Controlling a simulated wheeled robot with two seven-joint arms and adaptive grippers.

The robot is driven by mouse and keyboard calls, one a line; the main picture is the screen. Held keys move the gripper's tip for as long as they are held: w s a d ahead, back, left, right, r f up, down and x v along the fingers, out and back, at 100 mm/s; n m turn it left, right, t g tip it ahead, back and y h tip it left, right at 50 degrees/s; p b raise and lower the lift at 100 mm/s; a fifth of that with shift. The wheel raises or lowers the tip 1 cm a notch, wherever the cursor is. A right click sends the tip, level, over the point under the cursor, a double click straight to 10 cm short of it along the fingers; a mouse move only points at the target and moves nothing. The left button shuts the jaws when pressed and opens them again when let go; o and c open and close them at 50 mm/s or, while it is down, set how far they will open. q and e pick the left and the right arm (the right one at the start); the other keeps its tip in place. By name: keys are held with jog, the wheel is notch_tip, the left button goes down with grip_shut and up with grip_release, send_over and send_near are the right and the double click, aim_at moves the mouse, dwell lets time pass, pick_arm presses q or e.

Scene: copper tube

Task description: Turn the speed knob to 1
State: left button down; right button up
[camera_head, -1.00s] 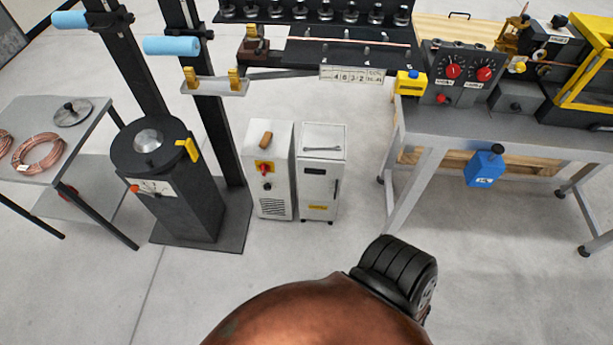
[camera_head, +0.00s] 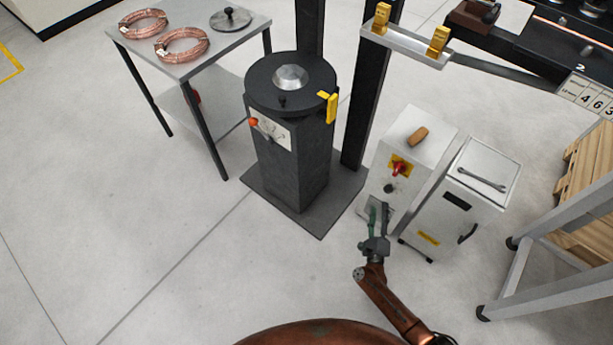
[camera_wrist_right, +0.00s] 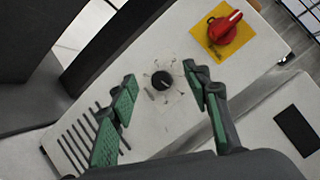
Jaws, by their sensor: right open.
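A small black round knob (camera_wrist_right: 163,81) sits on the white front face of a cabinet, with faint marks around it that I cannot read. In the head view the same knob (camera_head: 389,188) is below a red switch on a yellow plate (camera_head: 399,168). My right gripper (camera_head: 378,208) is in front of this cabinet (camera_head: 413,135). In the right wrist view its green-padded fingers (camera_wrist_right: 161,76) are open and spread, with the knob showing between their tips. Contact with the knob cannot be made out. My left gripper is out of view.
A second white cabinet (camera_head: 467,190) with a wrench on top stands close on the right. A black pedestal (camera_head: 295,165) with an orange knob stands to the left. A table (camera_head: 205,62) holds copper coils. The floor at left is clear.

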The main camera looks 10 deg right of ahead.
aim_at(387, 191)
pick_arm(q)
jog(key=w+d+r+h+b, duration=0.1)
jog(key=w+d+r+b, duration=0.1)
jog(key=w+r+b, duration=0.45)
pick_arm(e)
jog(key=w+d+m+g+h+b, duration=0.1)
jog(key=w+d+m+g+h, duration=0.1)
jog(key=m, duration=0.4)
jog(key=w+d+f+m+g+h+b, duration=0.1)
jog(key=w+d+m+g+h, duration=0.1)
jog(key=m, duration=0.5)
jog(key=w+d+m+g+h+b, duration=0.1)
jog(key=w+d+m+g+h, duration=0.1)
jog(key=m, duration=0.4)
jog(key=shift+w+f+m+h+b, duration=0.15)
jog(key=shift+w+f+h, duration=0.1)
jog(key=shift+w, duration=0.25)
jog(key=shift+w+f+m+h+b, duration=0.15)
jog(key=shift+w+h, duration=0.1)
jog(key=shift+w, duration=0.25)
jog(key=shift+w+d+r, duration=0.15)
jog(key=shift+w+d, duration=0.15)
jog(key=shift+d, duration=0.1)
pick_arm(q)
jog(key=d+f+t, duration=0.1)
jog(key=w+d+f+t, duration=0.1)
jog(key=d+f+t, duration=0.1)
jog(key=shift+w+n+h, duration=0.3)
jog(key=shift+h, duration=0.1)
